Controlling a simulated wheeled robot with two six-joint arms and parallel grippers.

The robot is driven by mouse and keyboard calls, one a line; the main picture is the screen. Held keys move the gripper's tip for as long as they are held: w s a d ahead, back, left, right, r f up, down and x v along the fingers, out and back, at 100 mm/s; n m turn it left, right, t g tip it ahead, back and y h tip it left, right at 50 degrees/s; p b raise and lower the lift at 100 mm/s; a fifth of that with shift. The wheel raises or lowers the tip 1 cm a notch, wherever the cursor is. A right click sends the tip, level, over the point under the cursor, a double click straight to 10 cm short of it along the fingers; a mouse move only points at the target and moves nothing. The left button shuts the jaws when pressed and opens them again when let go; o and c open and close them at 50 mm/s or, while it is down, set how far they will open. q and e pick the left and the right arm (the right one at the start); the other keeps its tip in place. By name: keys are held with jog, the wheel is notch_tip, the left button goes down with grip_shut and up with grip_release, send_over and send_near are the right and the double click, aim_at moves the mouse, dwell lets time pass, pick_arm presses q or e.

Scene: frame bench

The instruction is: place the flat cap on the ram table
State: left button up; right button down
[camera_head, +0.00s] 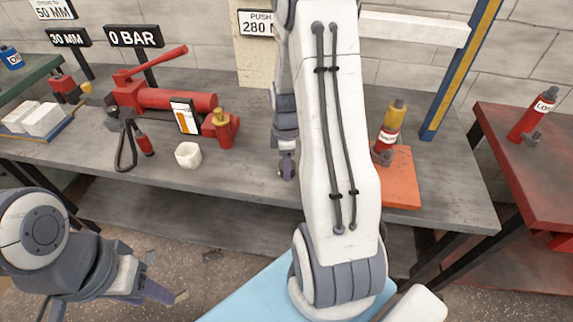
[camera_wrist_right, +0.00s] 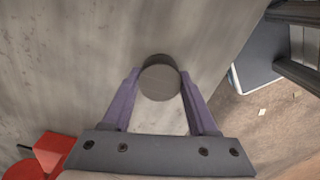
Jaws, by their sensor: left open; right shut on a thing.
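The flat cap (camera_wrist_right: 160,78) is a dark round disc between the purple fingers of my right gripper (camera_wrist_right: 161,88) in the right wrist view. My right gripper is shut on it above the grey bench. In the head view my right gripper (camera_head: 287,170) shows as a small dark tip over the bench, right of the red pump, and the cap is hard to make out. My left gripper (camera_head: 165,292) is open and empty at the lower left, in front of the bench. I cannot tell for sure which thing is the ram table.
A red table (camera_head: 530,160) with a red cylinder (camera_head: 533,115) is at right. My right arm hides the bench's middle.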

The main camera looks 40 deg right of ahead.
jog(key=shift+f, duration=0.1)
jog(key=shift+c, duration=0.9)
grip_release()
notch_tip(320, 180, up, 12)
jog(key=p, duration=0.2)
jog(key=s+a+r+m, duration=0.1)
jog(key=a+r, duration=0.1)
jog(key=a, duration=0.7)
jog(key=s+a+r, duration=0.1)
jog(key=a+r, duration=0.1)
jog(key=a, duration=0.7)
jog(key=s+a+r+m+y, duration=0.1)
jog(key=s+a+m, duration=0.1)
jog(key=s+a, duration=1)
jog(key=s, duration=0.3)
jog(key=shift+a+r, duration=0.15)
jog(key=shift+r, duration=0.05)
